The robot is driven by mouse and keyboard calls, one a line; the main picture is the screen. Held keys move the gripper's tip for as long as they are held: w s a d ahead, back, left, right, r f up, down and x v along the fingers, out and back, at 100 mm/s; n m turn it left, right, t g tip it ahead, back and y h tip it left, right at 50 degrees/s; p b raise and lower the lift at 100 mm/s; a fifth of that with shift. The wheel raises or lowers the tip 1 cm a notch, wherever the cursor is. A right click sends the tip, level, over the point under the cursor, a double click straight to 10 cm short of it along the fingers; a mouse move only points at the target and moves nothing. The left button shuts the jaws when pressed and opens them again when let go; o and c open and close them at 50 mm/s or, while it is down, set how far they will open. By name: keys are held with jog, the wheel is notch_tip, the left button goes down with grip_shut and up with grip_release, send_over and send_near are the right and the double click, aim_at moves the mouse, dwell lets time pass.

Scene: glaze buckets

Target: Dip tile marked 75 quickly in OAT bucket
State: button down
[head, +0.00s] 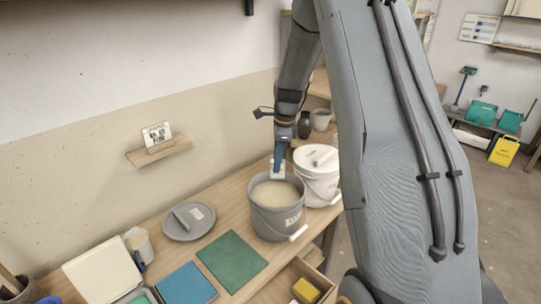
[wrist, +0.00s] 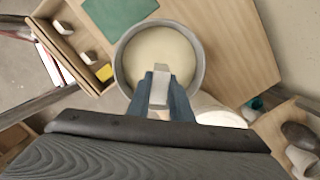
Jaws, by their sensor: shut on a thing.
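A grey bucket (head: 275,222) of pale cream glaze stands open on the wooden table; its label is too small to read. It also shows in the wrist view (wrist: 199,68), with the glaze surface (wrist: 150,52) inside. My gripper (head: 278,165) points down over the far side of this bucket. Its blue fingers (wrist: 159,88) are shut on a pale tile (wrist: 159,86). The tile (head: 277,174) is over the bucket opening; I cannot tell whether its lower end touches the glaze. No number on it is readable.
A white lidded bucket (head: 318,185) stands close on the right. A grey round lid (head: 190,228) lies to the left. A green mat (head: 232,259) and a blue mat (head: 185,291) lie in front. An open drawer (head: 284,291) holds a yellow block (head: 306,290).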

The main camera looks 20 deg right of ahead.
jog(key=shift+w+f+b, duration=0.1)
jog(key=shift+f+b, duration=0.25)
jog(key=shift+f, duration=0.15)
notch_tip(320, 180, down, 3)
jog(key=shift+a+f+b, duration=0.1)
jog(key=shift+a+b, duration=0.05)
jog(key=shift+b, duration=0.95)
jog(key=shift+r+p, duration=0.3)
jog(key=shift+p, duration=0.1)
jog(key=shift+f+b, duration=0.9)
jog(key=shift+f, duration=1.45)
jog(key=shift+f, duration=0.15)
jog(key=shift+f+b, duration=0.95)
jog(key=shift+f, duration=1.55)
jog(key=shift+r, duration=0.1)
jog(key=shift+r+p, duration=2.1)
jog(key=shift+r, duration=0.85)
